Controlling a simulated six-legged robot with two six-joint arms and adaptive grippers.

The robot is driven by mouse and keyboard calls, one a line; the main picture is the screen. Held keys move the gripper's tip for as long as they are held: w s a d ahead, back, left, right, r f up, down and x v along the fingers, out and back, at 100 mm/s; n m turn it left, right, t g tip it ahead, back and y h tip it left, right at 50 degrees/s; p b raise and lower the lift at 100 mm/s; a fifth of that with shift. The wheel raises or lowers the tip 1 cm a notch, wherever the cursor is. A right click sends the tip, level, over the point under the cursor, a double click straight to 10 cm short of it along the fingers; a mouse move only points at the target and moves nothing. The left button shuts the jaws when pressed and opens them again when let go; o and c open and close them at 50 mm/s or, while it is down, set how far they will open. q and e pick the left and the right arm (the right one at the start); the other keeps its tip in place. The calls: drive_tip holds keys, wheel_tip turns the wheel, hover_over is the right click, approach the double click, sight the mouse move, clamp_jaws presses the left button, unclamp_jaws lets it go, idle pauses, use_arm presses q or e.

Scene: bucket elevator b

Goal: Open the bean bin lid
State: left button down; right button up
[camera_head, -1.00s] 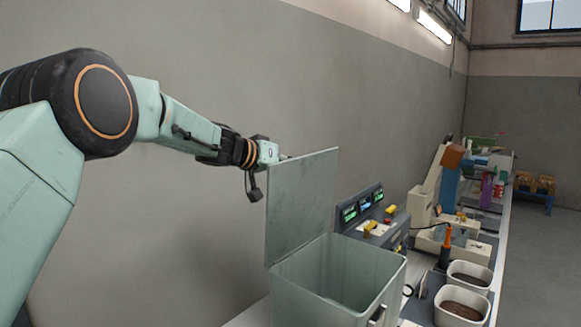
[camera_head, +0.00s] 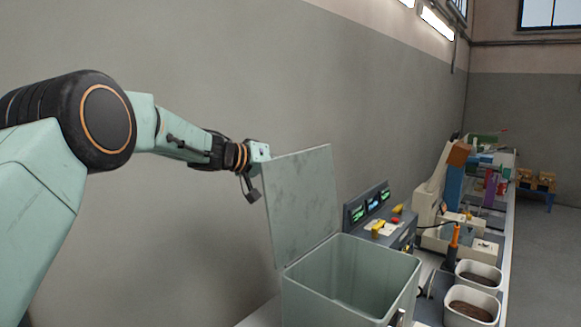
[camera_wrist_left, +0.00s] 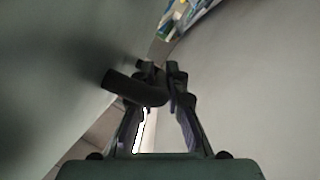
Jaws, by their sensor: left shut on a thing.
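The bean bin (camera_head: 345,280) is a grey-green box standing on the bench at the lower middle of the head view. Its lid (camera_head: 302,200) stands upright, swung up from the bin's left edge, and the bin's inside shows. My right gripper is in neither view.
A control panel (camera_head: 372,215) with green displays stands just behind the bin. Two white tubs with dark contents, the nearer tub (camera_head: 470,318) among them, sit to the right. Machines line the bench beyond. A wall runs along the left, behind my arm.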

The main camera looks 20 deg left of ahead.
use_arm(q)
drive_tip(key=shift+w+a+f, duration=0.1)
drive_tip(key=shift+a+f, duration=0.2)
idle(0.4)
drive_tip(key=c, duration=1.7)
unclamp_jaws()
drive_tip(key=shift+o, duration=0.2)
drive_tip(key=shift+r, duration=0.1)
drive_tip(key=v, duration=1.2)
drive_tip(key=shift+w, duration=0.15)
drive_tip(key=shift+a, duration=0.1)
drive_tip(key=shift+s+f, duration=0.2)
drive_tip(key=shift+s, duration=0.1)
